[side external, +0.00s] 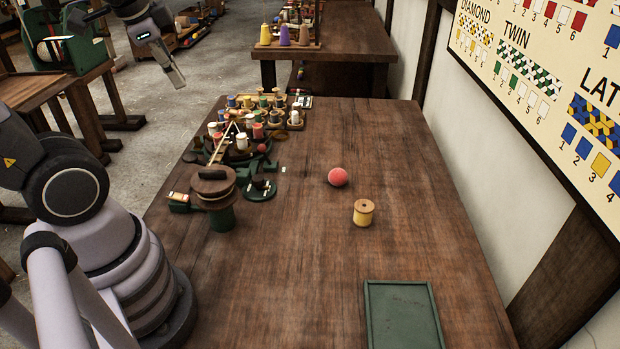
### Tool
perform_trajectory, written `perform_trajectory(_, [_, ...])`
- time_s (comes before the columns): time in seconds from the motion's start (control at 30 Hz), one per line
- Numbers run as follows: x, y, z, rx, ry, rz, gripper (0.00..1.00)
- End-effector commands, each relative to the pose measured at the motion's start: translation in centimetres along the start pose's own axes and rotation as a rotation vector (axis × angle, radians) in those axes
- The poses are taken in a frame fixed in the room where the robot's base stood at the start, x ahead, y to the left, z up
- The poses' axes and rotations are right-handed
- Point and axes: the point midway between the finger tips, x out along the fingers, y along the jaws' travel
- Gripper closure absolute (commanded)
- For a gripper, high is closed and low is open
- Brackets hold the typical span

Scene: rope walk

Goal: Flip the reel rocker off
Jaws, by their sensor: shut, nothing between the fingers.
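A dark wooden reel (213,180) sits on a green drum-like base (221,218) at the left edge of the wooden table. Beside it on the left is a small green box (179,207) with a red and pale top; this may be the reel rocker, but it is too small to tell, and so is its position. My gripper (178,84) is shut and empty. It is in the air at the upper left, beyond and well apart from the reel and the box.
Behind the reel, several thread spools (258,130) crowd the table's far left, with a round green piece (260,190) nearer. The middle front of the table (300,280) is clear.

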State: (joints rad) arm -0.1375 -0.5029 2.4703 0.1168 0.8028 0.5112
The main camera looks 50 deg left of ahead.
Motion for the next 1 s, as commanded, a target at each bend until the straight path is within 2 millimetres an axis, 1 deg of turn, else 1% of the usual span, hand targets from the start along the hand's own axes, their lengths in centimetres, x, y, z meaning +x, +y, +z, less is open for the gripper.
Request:
perform_trajectory(0.03, [1.4,-1.2,0.1,0.104,-0.052,0.001,1.00])
perform_trajectory(0.1, [3.0,-2.7,0.3,0.271,-0.108,0.008,1.00])
perform_trajectory(0.27, [7.1,-5.9,1.6,0.654,-0.218,0.076,1.00])
perform_trajectory(0.37, [9.8,-7.6,2.9,0.894,-0.265,0.151,1.00])
perform_trajectory(0.5, [13.7,-9.4,5.3,1.229,-0.287,0.287,1.00])
perform_trajectory(0.6, [16.4,-10.2,7.2,1.450,-0.267,0.388,1.00])
perform_trajectory(0.7, [18.5,-10.6,8.9,1.633,-0.228,0.476,1.00])
perform_trajectory(0.8, [20.1,-10.8,10.3,1.769,-0.185,0.538,1.00])
perform_trajectory(0.9, [21.1,-10.8,11.2,1.857,-0.152,0.575,1.00])
perform_trajectory(1.0, [21.6,-10.8,11.5,1.899,-0.134,0.592,1.00])
